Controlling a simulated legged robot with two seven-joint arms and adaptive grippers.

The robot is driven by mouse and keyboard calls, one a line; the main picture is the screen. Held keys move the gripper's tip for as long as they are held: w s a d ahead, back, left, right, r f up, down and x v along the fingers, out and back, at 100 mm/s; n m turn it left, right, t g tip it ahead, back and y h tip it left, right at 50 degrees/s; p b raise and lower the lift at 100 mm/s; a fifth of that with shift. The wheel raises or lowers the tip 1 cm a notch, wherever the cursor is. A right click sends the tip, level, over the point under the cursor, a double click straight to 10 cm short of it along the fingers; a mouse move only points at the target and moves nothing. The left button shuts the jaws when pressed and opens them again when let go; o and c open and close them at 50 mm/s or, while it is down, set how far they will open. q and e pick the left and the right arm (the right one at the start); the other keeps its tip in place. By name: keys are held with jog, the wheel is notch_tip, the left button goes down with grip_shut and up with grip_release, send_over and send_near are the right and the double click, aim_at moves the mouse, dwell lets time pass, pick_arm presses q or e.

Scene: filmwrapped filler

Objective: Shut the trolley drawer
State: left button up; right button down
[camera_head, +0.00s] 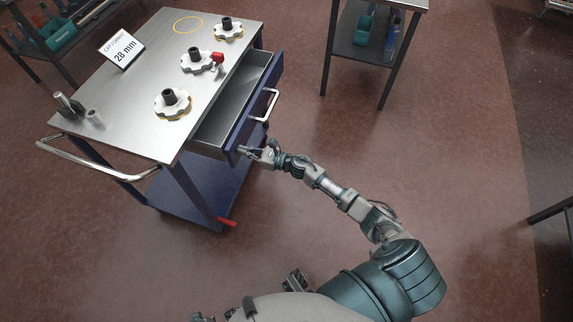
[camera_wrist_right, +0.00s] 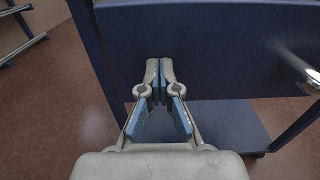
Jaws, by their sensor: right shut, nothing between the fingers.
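The trolley (camera_head: 140,75) has a steel top and dark blue sides. Its drawer (camera_head: 235,100) is pulled out on the right side, its grey inside showing empty. The blue drawer front (camera_head: 262,112) carries a pale bar handle (camera_head: 268,105). My right gripper (camera_head: 246,151) is shut and empty at the near end of the drawer front, to the near side of the handle. In the right wrist view the closed fingertips (camera_wrist_right: 160,72) point at the blue front panel (camera_wrist_right: 225,55); whether they touch it I cannot tell. The handle (camera_wrist_right: 312,75) shows at that view's right edge.
On the trolley top are several black-knobbed pale wheels (camera_head: 172,103), a red-handled part (camera_head: 217,59), a "28 mm" sign (camera_head: 121,49) and metal cylinders (camera_head: 94,117). A push rail (camera_head: 95,163) is at left. A shelf table (camera_head: 358,47) stands behind right.

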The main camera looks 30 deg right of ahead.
pick_arm(q)
notch_tip(320, 180, up, 9)
jog(key=s+b, duration=0.1)
jog(key=b, duration=0.2)
pick_arm(e)
jog(key=x, duration=0.8)
jog(key=shift+a+f, duration=0.15)
jog(key=shift+f, duration=0.05)
jog(key=b+x, duration=0.1)
jog(key=x, duration=0.3)
jog(key=shift+r, duration=0.1)
jog(key=shift+w+b, duration=0.1)
jog(key=shift+b, duration=0.2)
pick_arm(q)
jog(key=w+d+r+t+h, duration=0.1)
jog(key=w+d+t, duration=0.1)
jog(key=w+t, duration=0.2)
jog(key=shift+w+d+r, duration=0.2)
jog(key=shift+w+r, duration=0.15)
jog(key=shift+w, duration=1.25)
pick_arm(e)
jog(key=shift+r, duration=0.35)
